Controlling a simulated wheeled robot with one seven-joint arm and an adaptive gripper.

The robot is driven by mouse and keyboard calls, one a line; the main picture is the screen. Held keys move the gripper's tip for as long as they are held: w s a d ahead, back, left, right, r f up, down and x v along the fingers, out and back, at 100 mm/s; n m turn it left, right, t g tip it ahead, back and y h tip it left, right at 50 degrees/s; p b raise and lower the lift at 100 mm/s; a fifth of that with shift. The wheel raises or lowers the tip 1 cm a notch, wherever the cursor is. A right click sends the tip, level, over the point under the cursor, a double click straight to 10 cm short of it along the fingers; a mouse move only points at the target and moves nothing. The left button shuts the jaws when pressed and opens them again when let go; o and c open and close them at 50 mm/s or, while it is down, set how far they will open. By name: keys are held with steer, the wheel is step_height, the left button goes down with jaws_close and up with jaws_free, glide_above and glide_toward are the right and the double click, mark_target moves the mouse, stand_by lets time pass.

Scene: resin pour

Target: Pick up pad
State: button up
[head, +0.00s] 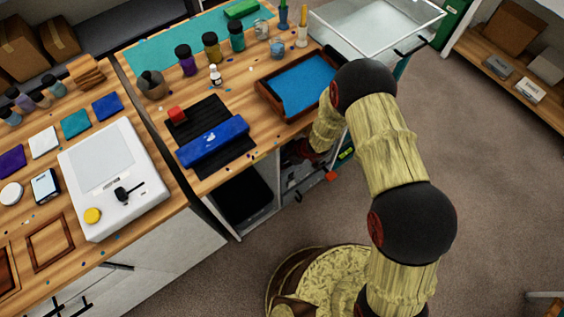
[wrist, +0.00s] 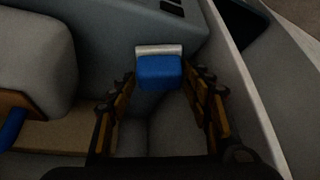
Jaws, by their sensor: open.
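A small blue block with a pale grey strip along its far edge, likely the pad (wrist: 160,71), shows in the wrist view near the middle. It sits inside a grey-walled space. My gripper (wrist: 162,80) is open, with one finger on each side of the blue block near their tips. I cannot tell whether either finger touches it. In the head view my arm reaches down at the front edge of the wooden bench (head: 262,138), and my gripper and the blue block cannot be made out there.
Grey walls stand close around the fingers, with a pale slanted edge (wrist: 245,85) to the right. A rounded grey thing (wrist: 38,50) is at the left. The bench holds a wooden tray with a blue inside, a blue roll (head: 212,141) and several bottles. Open shelves lie below the bench.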

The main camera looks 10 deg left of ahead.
steer(key=shift+w+a+f, duration=0.1)
steer(key=shift+a+f, duration=0.1)
steer(key=shift+f, duration=0.2)
steer(key=shift+r, duration=0.1)
steer(key=shift+c, duration=0.9)
steer(key=c, duration=0.7)
steer(key=shift+c, duration=0.4)
steer(key=shift+r, duration=0.1)
steer(key=shift+r+p, duration=0.5)
steer(key=shift+r, duration=0.1)
steer(key=shift+d+r, duration=0.15)
steer(key=shift+d, duration=0.15)
steer(key=s+d+p, duration=0.2)
steer(key=d, duration=0.6)
steer(key=s+d+p, duration=0.2)
steer(key=s+d, duration=0.1)
steer(key=d, duration=0.5)
steer(key=shift+s+d+p, duration=0.25)
steer(key=shift+s+p, duration=0.05)
